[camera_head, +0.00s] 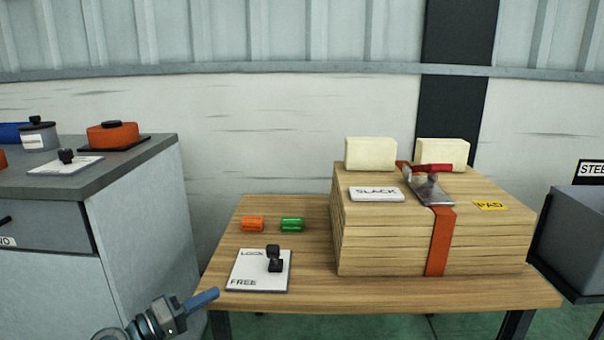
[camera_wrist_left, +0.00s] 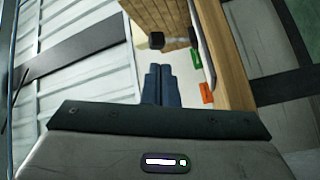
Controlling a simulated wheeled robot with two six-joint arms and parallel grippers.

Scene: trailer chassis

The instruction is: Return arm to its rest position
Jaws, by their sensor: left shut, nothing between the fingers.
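My left gripper (camera_head: 203,299) shows at the bottom left of the head view, with its blue fingers together and nothing between them. It is in the air in front of the table's front left corner, left of the LOCK/FREE plate (camera_head: 243,272). In the left wrist view the same shut blue fingers (camera_wrist_left: 158,84) point towards the table (camera_wrist_left: 237,75), with the black knob (camera_wrist_left: 172,40) of the plate beyond them. My right gripper is not in view.
The wooden table (camera_head: 310,298) carries an orange piece (camera_head: 252,224), a green piece (camera_head: 292,225) and a strapped plank stack (camera_head: 385,245) with a red-handled ratchet (camera_head: 430,187). A grey cabinet (camera_head: 135,225) stands left, a grey bin (camera_head: 580,235) right.

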